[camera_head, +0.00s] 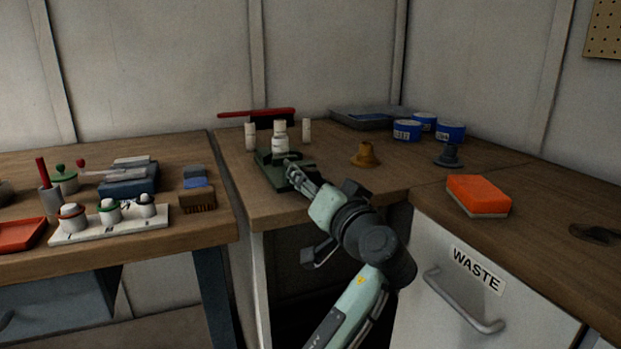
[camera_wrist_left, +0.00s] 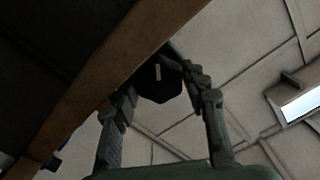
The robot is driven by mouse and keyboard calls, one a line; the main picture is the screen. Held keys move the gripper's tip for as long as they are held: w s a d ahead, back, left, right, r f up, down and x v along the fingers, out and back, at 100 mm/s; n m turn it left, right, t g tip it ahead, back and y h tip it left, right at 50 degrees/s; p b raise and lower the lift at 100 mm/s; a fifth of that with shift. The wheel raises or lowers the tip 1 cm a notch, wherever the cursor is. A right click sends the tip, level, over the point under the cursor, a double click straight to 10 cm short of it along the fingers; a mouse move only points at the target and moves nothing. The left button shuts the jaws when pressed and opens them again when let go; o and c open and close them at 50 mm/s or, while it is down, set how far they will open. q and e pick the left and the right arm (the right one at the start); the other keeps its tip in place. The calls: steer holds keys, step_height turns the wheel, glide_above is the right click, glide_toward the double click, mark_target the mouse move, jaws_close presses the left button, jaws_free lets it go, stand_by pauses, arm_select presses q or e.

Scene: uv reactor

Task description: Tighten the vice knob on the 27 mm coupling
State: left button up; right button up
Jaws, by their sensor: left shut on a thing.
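A green vice (camera_head: 270,178) stands near the front edge of the middle bench. A white stepped piece (camera_head: 280,138), which looks like the coupling, stands upright at the vice; its size cannot be read. My left gripper (camera_head: 297,176) is at the front of the vice and hides the knob in the head view. In the left wrist view, the dark, faceted knob (camera_wrist_left: 158,86) with a pale mark on its face sits between the fingers (camera_wrist_left: 150,77), which are shut on it. My right gripper is not in view.
Two white cylinders (camera_head: 250,136) (camera_head: 306,132) flank the vice. A brass-coloured bell-shaped piece (camera_head: 365,156) stands to the right, with blue tins (camera_head: 407,130) behind. An orange sponge (camera_head: 478,194) lies farther right. The bench edge (camera_wrist_left: 105,85) runs close beside the gripper.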

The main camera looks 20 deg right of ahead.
arm_select(q)
steer(key=o, duration=1.2)
steer(key=shift+c, duration=0.2)
steer(key=shift+f, duration=0.1)
